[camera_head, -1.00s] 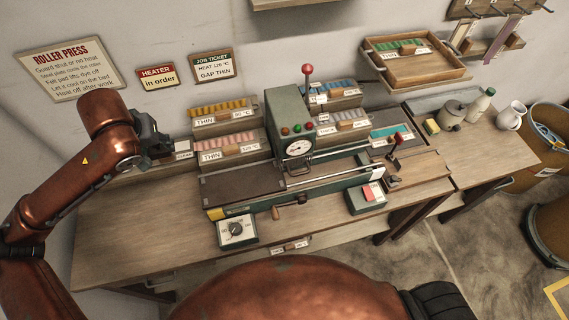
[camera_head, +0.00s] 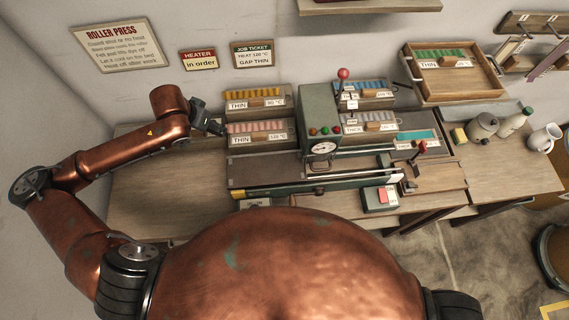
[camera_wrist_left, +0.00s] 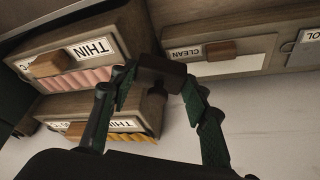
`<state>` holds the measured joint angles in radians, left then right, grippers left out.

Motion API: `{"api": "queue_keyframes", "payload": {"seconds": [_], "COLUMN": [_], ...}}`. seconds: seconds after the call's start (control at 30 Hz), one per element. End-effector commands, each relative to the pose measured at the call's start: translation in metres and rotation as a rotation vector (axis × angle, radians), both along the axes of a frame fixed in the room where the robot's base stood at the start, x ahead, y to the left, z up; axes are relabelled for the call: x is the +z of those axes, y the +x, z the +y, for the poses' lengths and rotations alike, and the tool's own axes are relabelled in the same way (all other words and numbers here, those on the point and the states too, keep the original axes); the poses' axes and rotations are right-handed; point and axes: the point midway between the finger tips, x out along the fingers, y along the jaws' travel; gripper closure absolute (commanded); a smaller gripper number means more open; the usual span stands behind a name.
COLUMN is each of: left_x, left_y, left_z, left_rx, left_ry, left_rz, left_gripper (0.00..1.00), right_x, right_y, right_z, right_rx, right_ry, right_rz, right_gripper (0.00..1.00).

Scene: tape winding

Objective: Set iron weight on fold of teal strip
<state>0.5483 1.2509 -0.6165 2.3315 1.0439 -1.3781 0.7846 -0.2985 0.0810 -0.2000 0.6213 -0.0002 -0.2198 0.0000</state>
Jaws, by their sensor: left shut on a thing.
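My left gripper (camera_head: 214,128) is at the left end of the pink-strip rack, above the bench. In the left wrist view my left gripper (camera_wrist_left: 160,82) is shut on a dark brown block (camera_wrist_left: 160,72); I cannot tell for sure that it is the iron weight. A teal strip (camera_head: 417,136) lies in a flat tray right of the press; its fold is too small to make out. The held block is well left of the teal strip, with the press between them. My right gripper is not in view.
The grey-green roller press (camera_head: 320,120) stands mid-bench with a red-knobbed lever (camera_head: 343,74). Pink strips (camera_head: 254,127) and yellow strips (camera_head: 252,92) sit in racks beside it. A wooden tray (camera_head: 455,88) is at the right. The bench's left part (camera_head: 150,205) is clear.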

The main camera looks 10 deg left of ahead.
Motion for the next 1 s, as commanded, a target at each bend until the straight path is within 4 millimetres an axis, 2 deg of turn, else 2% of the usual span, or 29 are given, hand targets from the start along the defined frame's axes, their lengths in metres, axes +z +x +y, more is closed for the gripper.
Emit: {"api": "queue_keyframes", "payload": {"seconds": [0.03, 0.27, 0.6, 0.8, 1.0], "left_x": [-0.001, -0.034, -0.085, -0.107, -0.118], "left_y": [-0.005, -0.022, -0.07, -0.099, -0.115], "left_z": [0.008, 0.033, 0.095, 0.13, 0.148], "left_rx": [-0.052, -0.344, -0.759, -0.933, -1.019], "left_ry": [0.002, -0.001, -0.002, -0.001, 0.0], "left_rz": [0.003, 0.002, 0.003, 0.0, -0.001], "left_gripper": [1.0, 1.0, 1.0, 1.0, 1.0], "right_x": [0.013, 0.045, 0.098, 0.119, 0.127], "right_y": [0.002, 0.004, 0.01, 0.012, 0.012], "right_z": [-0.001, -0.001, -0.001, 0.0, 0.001], "right_rx": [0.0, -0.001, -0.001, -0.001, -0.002], "right_ry": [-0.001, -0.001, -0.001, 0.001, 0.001], "right_rz": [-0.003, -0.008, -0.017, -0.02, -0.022], "right_gripper": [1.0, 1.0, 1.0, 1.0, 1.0]}}
